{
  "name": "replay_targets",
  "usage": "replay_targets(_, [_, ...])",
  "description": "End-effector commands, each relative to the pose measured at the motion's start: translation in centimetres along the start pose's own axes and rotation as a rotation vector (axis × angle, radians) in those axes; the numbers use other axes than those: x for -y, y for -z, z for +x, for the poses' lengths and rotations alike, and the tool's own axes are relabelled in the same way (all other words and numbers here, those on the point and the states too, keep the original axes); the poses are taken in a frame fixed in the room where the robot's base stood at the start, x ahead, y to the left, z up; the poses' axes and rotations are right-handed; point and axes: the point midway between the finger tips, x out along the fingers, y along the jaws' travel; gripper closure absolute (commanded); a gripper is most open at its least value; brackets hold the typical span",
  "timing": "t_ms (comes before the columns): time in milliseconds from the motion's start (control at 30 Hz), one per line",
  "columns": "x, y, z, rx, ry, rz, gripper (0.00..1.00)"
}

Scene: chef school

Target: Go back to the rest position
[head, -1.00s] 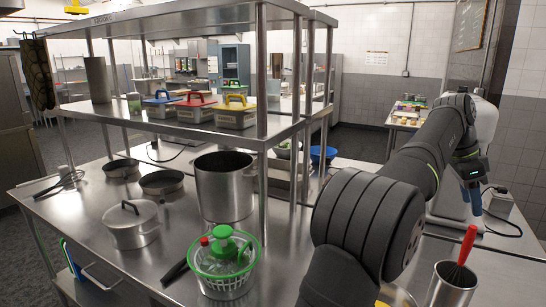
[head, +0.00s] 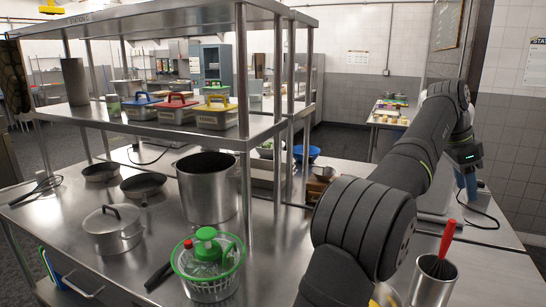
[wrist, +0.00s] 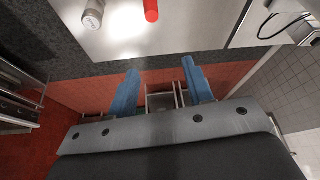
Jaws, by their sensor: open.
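My gripper (head: 466,183) is at the right of the head view, at the end of my raised arm, above the right part of the steel counter. In the wrist view its two blue fingers (wrist: 159,84) stand apart with nothing between them. The fingers appear past the counter's edge in that view, over a reddish floor area. No object touches them there. In the head view the fingertips are small and partly hidden by my wrist.
A steel container (head: 432,283) with a red-handled tool (head: 447,240) stands near my arm. A green-and-white basket (head: 208,270), a lidded pot (head: 113,230) and a tall pot (head: 208,190) stand left. A shelf (head: 170,128) holds bins. The counter (head: 285,265) has free room centrally.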

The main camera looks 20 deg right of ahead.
Motion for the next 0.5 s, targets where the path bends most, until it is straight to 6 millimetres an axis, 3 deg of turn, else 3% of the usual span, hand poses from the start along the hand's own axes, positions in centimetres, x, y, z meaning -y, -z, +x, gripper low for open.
replay_targets(233, [0.1,1.1,-2.6,-0.001,0.001,0.001,0.53])
replay_targets(500, [0.1,1.8,-4.2,0.000,0.000,0.000,0.53])
